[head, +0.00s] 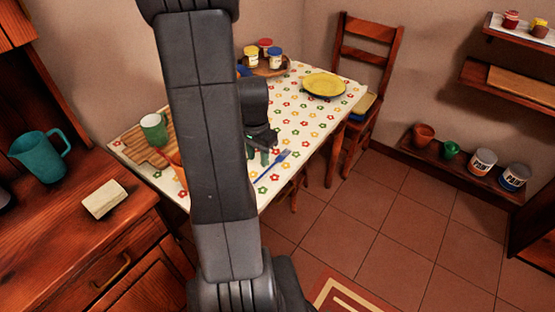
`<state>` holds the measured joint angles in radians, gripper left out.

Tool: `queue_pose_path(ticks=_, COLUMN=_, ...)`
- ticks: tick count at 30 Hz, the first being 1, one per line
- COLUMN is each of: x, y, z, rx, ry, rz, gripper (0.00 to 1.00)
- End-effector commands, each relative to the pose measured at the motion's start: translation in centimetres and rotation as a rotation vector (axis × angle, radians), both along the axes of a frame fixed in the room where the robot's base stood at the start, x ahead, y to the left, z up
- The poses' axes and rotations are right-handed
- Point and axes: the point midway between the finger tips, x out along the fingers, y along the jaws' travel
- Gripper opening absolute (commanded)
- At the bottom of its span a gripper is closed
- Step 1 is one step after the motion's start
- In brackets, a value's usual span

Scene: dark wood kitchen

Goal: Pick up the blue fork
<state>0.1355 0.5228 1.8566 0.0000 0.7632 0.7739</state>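The blue fork (273,165) lies on the flowered tablecloth (304,129) near the table's front right edge, tines toward the upper right. My gripper (258,156) points down just left of the fork and above the cloth. Its two fingers appear apart, with nothing visible between them. My arm crosses the middle of the view and hides part of the table left of the gripper. I cannot tell the exact height of the fingertips over the cloth.
A yellow plate (324,85) and a tray (272,70) with several jars are farther back. A chair (364,75) stands behind the table.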

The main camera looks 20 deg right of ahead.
Motion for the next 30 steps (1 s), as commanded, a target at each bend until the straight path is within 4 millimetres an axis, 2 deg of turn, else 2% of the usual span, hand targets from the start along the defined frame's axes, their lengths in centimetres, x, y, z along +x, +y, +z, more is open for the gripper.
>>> queue_pose_path(ticks=3, x=0.0, y=0.0, z=-1.5, rx=0.0, ry=0.001, rz=0.0, gripper=0.33)
queue_pose_path(ticks=11, x=-0.2, y=-0.1, z=-3.1, rx=0.0, ry=0.001, rz=0.001, gripper=0.33)
queue_pose_path(ticks=19, x=-0.6, y=-0.2, z=-6.6, rx=0.0, ry=0.003, rz=0.001, gripper=0.33)
queue_pose_path(ticks=24, x=-0.6, y=-0.2, z=-7.4, rx=0.0, ry=0.0, rz=0.001, gripper=0.33)
queue_pose_path(ticks=30, x=-0.5, y=-0.2, z=-7.4, rx=0.0, ry=-0.001, rz=0.001, gripper=0.33)
